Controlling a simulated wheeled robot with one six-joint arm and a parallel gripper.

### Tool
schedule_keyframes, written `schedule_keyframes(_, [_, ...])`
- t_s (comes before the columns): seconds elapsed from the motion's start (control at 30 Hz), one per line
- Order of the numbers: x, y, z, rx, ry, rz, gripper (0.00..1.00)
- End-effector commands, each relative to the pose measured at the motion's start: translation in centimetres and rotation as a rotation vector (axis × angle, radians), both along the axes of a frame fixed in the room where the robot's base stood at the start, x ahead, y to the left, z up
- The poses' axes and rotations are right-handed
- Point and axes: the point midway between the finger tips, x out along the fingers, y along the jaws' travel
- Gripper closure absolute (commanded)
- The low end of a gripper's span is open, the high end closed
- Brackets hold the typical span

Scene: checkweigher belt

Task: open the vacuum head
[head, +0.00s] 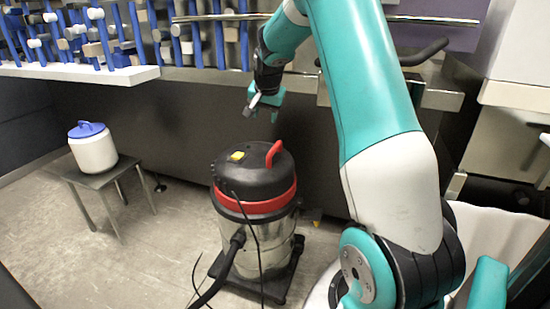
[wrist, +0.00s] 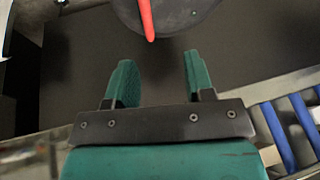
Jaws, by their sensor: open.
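The vacuum (head: 262,222) stands upright on the floor on a dark wheeled base, with a steel drum and a red band. Its black head (head: 243,177) sits on the drum and has a red handle (head: 274,153) and a yellow switch (head: 237,156) on top. My gripper (head: 264,112) is above the head, apart from it, open and empty. In the wrist view my gripper (wrist: 156,80) shows two green fingers spread apart. The head (wrist: 185,18) and the red handle (wrist: 147,18) show beyond the fingertips, partly cut off by the top edge.
A black hose (head: 222,268) and a cable run down the vacuum's front. A small table (head: 103,179) with a white, blue-lidded container (head: 93,149) stands to the left. A metal rail (head: 350,72) and a blue roller belt (head: 105,40) lie behind. Floor between table and vacuum is clear.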

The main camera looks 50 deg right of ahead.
Motion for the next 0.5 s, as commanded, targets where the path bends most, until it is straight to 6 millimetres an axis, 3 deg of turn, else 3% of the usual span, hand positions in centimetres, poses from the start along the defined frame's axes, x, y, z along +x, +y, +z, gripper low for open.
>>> schedule_keyframes(0.03, [-0.1, -2.2, -1.2, -0.007, -0.007, -0.06, 0.52])
schedule_keyframes(0.13, [-0.2, -4.5, -1.9, -0.016, -0.016, -0.122, 0.52])
schedule_keyframes(0.27, [0.1, -5.2, -3.0, -0.016, -0.016, -0.135, 0.52])
schedule_keyframes(0.5, [1.5, -6.5, -7.6, -0.015, -0.013, -0.132, 0.52])
